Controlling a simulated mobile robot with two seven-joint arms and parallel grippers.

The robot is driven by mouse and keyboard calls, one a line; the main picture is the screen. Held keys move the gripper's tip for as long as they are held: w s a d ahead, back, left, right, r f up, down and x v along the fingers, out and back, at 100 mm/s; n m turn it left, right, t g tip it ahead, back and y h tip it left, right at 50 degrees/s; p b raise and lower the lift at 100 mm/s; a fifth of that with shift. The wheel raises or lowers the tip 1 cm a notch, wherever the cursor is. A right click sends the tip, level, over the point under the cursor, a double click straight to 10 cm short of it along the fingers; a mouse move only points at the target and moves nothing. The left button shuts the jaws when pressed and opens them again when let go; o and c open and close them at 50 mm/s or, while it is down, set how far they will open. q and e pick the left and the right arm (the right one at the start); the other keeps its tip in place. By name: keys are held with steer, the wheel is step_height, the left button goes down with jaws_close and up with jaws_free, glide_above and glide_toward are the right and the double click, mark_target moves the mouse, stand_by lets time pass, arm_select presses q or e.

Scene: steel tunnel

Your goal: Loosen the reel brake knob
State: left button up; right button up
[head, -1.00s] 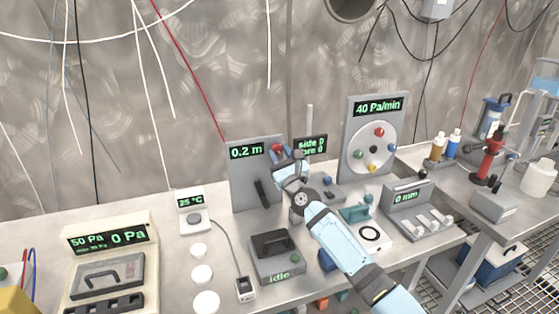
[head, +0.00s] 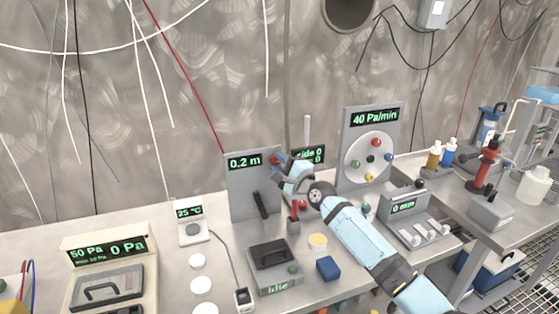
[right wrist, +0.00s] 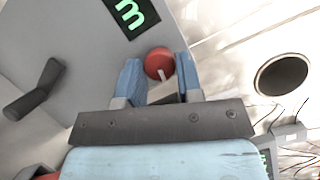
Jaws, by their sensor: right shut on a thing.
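The reel brake knob is a red round knob (head: 273,159) on the upright grey panel (head: 239,197) with the green "0.2 m" display. In the right wrist view the red knob (right wrist: 157,62) sits between the two blue fingers of my right gripper (right wrist: 160,72), with a pale bar at its lower edge. My right gripper (head: 279,163) is shut on the knob and hides part of it in the head view. A dark crank-like handle (head: 261,205) is lower on the same panel; it also shows in the right wrist view (right wrist: 36,88). My left gripper is not in view.
Right of the panel stands a "40 Pa/min" board (head: 352,134) with coloured knobs. Below my right arm are a red-handled lever (head: 294,211), a yellow-topped jar (head: 317,241), a blue block (head: 328,268) and an "Idle" box (head: 274,274). Cables hang along the wall.

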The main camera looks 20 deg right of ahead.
steer(key=n+g+h+p, duration=0.1)
steer(key=n+p, duration=0.3)
steer(key=p, duration=0.2)
steer(key=r+n+g+h+p, duration=0.1)
steer(key=n+p, duration=0.3)
steer(key=p, duration=0.2)
steer(key=n+g+h+p, duration=0.2)
steer(key=n+p, duration=0.3)
steer(key=p, duration=0.1)
steer(key=shift+a+r, duration=0.2)
steer(key=shift+n+p, duration=0.3)
steer(key=shift+p, duration=0.2)
steer(key=shift+f+n+h+p, duration=0.1)
steer(key=shift+n+h+p, duration=0.3)
steer(key=shift+n+h, duration=0.1)
arm_select(q)
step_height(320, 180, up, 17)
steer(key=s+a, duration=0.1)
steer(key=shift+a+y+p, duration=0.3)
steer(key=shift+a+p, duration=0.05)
steer(key=shift+p, duration=0.1)
arm_select(e)
steer(key=shift+a+f+n+g+h, duration=0.1)
steer(key=shift+n+g+h, duration=0.2)
steer(key=shift+n+h, duration=0.25)
steer(key=shift+n, duration=0.25)
